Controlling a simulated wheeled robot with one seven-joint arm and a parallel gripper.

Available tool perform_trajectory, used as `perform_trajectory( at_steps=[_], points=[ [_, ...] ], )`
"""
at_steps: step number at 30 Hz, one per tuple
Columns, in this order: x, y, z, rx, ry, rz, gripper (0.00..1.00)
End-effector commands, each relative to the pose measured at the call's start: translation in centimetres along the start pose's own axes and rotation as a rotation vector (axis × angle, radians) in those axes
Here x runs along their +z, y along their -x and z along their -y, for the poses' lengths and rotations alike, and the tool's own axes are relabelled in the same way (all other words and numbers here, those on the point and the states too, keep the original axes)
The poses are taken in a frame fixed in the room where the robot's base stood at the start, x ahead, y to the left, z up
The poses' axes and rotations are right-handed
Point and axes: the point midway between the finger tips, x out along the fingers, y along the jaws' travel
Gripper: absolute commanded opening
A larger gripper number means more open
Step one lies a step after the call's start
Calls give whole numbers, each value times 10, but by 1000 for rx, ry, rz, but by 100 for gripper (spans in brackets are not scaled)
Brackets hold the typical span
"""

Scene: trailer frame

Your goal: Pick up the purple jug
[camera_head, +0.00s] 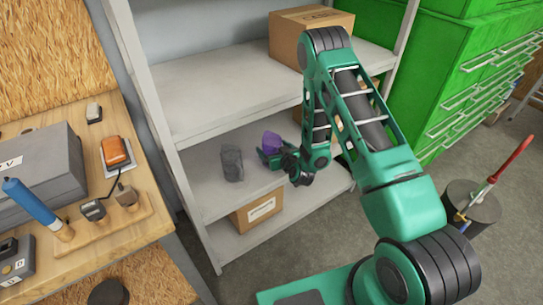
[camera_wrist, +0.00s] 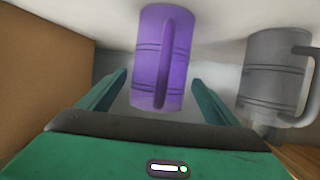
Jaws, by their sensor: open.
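The purple jug (camera_head: 271,141) is on the middle shelf, partly hidden by my gripper in the head view. In the wrist view the purple jug (camera_wrist: 162,50) appears ahead, with its handle facing the camera. My gripper (camera_head: 270,157) reaches into the shelf at the jug. In the wrist view my gripper (camera_wrist: 160,80) is open, with one finger on each side of the jug's near end. Gaps show between both fingers and the jug, so it is not gripped.
A grey jug (camera_head: 232,163) stands close beside the purple one; it also shows in the wrist view (camera_wrist: 272,75). A cardboard box (camera_head: 257,211) is on the shelf below, another (camera_head: 307,32) on top. The upper shelf (camera_head: 220,95) lies above the jugs. A brown surface (camera_wrist: 40,60) fills the wrist view's left.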

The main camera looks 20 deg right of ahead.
Motion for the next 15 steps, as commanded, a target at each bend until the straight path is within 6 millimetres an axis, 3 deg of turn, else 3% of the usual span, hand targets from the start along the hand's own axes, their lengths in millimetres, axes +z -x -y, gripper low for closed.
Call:
perform_trajectory(
  at_steps=[13, 14, 15],
  points=[
    [0, -12, -2, 2, -1, 0, 84],
    [0, -12, -1, 2, -1, 0, 82],
    [0, -12, -1, 2, -1, 1, 72]
  ],
)
